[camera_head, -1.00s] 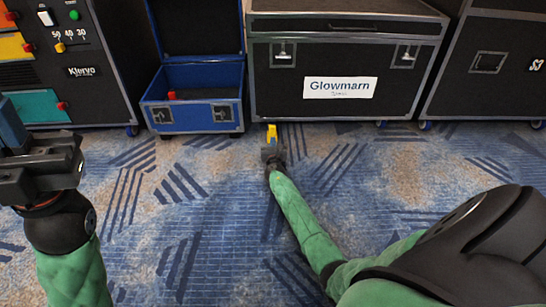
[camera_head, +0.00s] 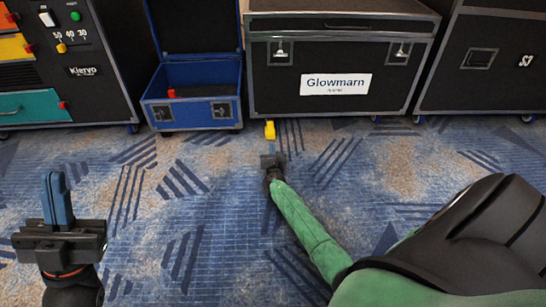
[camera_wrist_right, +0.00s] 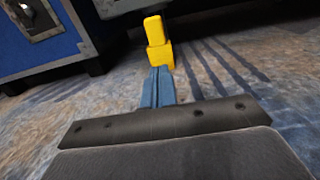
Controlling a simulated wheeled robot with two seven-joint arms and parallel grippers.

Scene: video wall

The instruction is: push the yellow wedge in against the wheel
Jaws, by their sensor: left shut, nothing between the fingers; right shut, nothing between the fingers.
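The yellow wedge (camera_head: 269,130) lies on the carpet at the front left corner of the black Glowmarn case (camera_head: 400,95). My right gripper (camera_head: 273,148) is shut and empty, with its blue fingertips pointing at the wedge. In the right wrist view the wedge (camera_wrist_right: 157,42) stands straight ahead of the shut fingers (camera_wrist_right: 158,78), whose tips are at or very near its near end; I cannot tell whether they touch. The wheel by the wedge is hidden under the case. My left gripper (camera_head: 57,195) is shut and empty, low at the left, far from the wedge.
An open blue case (camera_head: 190,120) with a red item inside stands left of the wedge. The black Klervo cabinet (camera_head: 75,95) is at the far left, and another black case (camera_head: 490,85) at the right. Patterned carpet in front is clear.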

